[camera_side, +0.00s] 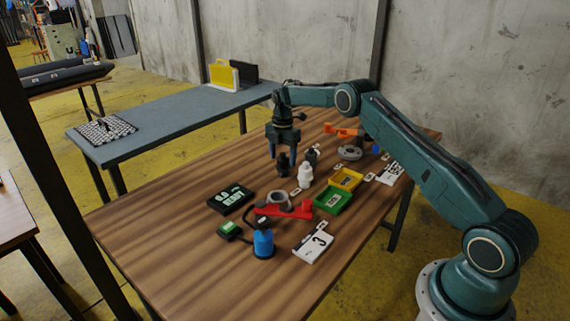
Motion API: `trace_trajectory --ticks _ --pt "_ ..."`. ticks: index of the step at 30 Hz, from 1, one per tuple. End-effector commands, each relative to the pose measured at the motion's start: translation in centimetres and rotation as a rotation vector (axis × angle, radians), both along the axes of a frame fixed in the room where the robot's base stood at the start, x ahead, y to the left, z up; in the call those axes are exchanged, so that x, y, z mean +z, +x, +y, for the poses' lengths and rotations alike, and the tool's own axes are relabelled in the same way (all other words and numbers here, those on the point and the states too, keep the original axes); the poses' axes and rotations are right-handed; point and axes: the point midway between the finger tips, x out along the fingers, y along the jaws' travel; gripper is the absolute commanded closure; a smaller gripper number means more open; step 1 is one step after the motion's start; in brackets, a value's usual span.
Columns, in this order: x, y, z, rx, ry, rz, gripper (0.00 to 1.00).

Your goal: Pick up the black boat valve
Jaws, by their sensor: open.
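A black boat valve (284,164) stands on the brown wooden table (160,235), just below and between the fingertips of my gripper (283,153). My gripper points down and is open, with a finger on either side above the valve. The fingers hide part of its top, and I cannot tell whether they touch it. A second dark piece (311,155) stands a little to the right, partly behind a white valve-like piece (305,175).
A yellow tray (359,179) and a green tray (346,203) lie to the right. A red tool (298,211), blue canister (263,244), black case (231,198) and white number card (314,246) lie nearer. The table's left part is clear.

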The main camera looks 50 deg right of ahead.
Motion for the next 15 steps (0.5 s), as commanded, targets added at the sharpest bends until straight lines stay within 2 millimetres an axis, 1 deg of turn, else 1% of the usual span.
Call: trace_trajectory --ticks 6,8,9,11,15 --pt "0.02 0.0 0.01 0.0 0.0 0.0 0.35" --pt "0.02 0.0 0.01 0.0 0.0 0.0 0.45" --pt "0.02 0.0 0.01 0.0 0.0 0.0 0.53" --pt "0.03 0.0 0.01 0.0 0.0 0.0 0.64" --pt "0.03 0.0 0.01 0.0 0.0 0.0 0.92"
